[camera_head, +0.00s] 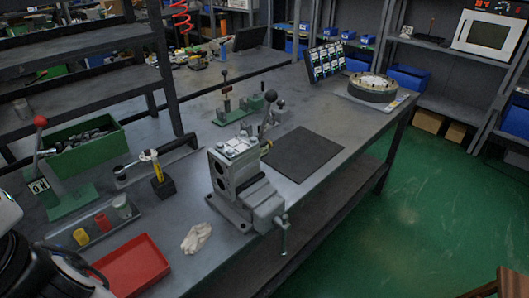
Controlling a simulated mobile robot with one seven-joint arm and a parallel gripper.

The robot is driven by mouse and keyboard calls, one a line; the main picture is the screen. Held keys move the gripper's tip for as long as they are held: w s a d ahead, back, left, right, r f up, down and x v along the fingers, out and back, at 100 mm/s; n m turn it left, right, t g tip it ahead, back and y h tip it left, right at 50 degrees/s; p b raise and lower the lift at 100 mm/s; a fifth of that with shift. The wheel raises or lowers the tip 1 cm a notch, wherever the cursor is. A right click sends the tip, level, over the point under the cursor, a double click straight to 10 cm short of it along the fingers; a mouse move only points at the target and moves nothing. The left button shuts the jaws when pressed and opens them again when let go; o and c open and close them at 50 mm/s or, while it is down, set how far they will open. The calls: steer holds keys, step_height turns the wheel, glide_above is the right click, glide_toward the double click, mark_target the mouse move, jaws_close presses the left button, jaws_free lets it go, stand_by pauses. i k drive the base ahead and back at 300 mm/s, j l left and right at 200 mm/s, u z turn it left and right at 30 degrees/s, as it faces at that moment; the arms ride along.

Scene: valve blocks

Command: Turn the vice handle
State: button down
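A grey vice (262,201) stands near the front edge of the workbench, about the middle of the view. Its handle (284,236), a thin upright bar, hangs at the front end of its screw, out past the bench edge. A grey metal block with round holes (228,177) is at the vice's back left side; I cannot tell whether it is clamped. A lever with a black ball knob (269,97) rises behind it. Part of my arm shows at the lower left corner, well apart from the vice. My gripper's fingertips are not visible.
A red tray (132,268), a crumpled white cloth (196,238) and a grey tray with small cups (93,233) lie left of the vice. A green lever stand (72,199) is farther left. A dark mat (303,153) lies behind right. Open green floor is at right.

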mark_target(281, 222)
steer(key=k+l, duration=0.15)
steer(key=l, duration=0.2)
steer(key=k+l+u, duration=0.15)
steer(key=l, duration=0.2)
steer(key=k+l, duration=0.15)
steer(key=l, duration=0.2)
steer(key=k+l+u, duration=0.15)
steer(key=l, duration=0.2)
steer(key=i+j, duration=0.3)
steer(key=j, duration=0.25)
